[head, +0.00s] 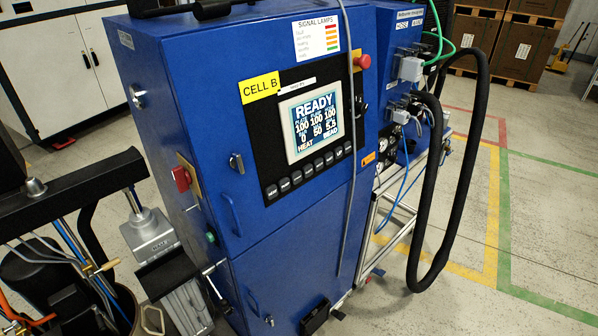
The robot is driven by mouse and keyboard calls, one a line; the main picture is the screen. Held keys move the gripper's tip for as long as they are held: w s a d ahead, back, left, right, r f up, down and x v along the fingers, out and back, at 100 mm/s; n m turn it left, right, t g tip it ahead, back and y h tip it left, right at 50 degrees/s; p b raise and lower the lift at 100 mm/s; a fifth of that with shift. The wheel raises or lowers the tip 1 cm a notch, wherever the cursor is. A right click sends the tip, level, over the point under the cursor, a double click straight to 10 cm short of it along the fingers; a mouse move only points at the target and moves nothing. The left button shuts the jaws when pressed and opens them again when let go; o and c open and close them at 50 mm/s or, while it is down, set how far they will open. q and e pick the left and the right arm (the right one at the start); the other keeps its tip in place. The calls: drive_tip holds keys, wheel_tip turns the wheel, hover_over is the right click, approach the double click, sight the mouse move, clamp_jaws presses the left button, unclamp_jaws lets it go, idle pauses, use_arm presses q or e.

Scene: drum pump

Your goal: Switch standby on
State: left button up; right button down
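The blue control cabinet (290,230) stands in the middle of the head view. Its black control panel (345,120) carries a lit screen (311,122) that reads READY, with rows of numbers and the words HEAT and BEAD below. A row of several small dark buttons (307,170) runs under the screen; their symbols are too small to read. A red rotary switch on a yellow plate (182,178) is on the cabinet's left side, and a green button (211,238) sits lower down. I see neither of my grippers.
A red mushroom button (362,62) is right of the panel. The drum pump's black crossbar (70,190) and grey block (150,235) stand close on the left. A thick black hose (462,190) loops at right. The floor at far right is clear.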

use_arm(q)
clamp_jaws()
drive_tip(key=shift+s+a, duration=0.1)
drive_tip(key=shift+a, duration=0.05)
idle(1.5)
